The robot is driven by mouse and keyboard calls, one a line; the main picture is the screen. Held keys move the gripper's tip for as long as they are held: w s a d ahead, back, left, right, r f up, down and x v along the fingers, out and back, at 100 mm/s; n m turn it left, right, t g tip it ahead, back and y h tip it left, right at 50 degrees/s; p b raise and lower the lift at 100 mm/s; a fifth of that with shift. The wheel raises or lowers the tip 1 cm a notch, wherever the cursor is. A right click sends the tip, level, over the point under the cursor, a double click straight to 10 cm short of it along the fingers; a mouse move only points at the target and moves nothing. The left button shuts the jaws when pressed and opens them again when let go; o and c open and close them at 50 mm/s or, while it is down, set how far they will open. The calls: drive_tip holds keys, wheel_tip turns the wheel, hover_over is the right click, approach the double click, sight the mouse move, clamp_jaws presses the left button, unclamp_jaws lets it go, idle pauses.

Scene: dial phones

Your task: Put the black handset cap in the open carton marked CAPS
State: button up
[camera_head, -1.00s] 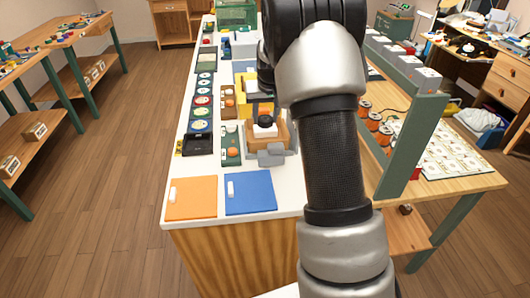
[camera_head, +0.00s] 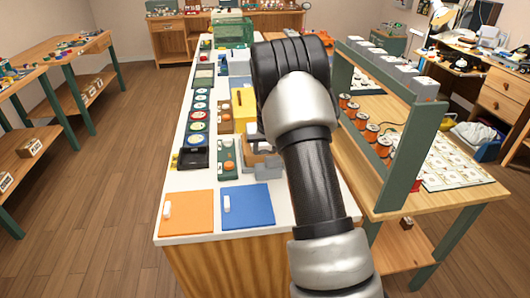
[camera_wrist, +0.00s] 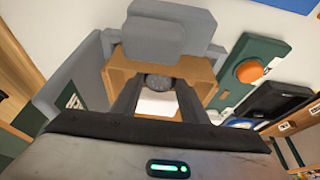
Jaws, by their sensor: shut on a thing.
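In the wrist view my gripper (camera_wrist: 158,92) points at a tan wooden holder (camera_wrist: 117,72) with grey parts around it. A dark round piece, seemingly the black handset cap (camera_wrist: 158,81), shows between the fingertips, and the jaws are shut on it. Whether it is clear of the holder cannot be told. In the head view the tan holder (camera_head: 257,159) stands on the white counter, partly behind my arm, which hides the gripper and cap. I cannot make out any carton marked CAPS; small labelled cartons, such as one on the left shelf (camera_head: 31,148), are too small to read.
An orange mat (camera_head: 187,215) and a blue mat (camera_head: 249,207) lie at the counter's near end. A black tray (camera_head: 193,159) and a row of round dials (camera_head: 198,127) lie left of the holder. A green-framed rack (camera_head: 400,150) stands on the right-hand table.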

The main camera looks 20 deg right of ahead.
drive_tip(key=shift+f, duration=0.15)
drive_tip(key=o, duration=1.1)
drive_tip(key=shift+c, duration=0.2)
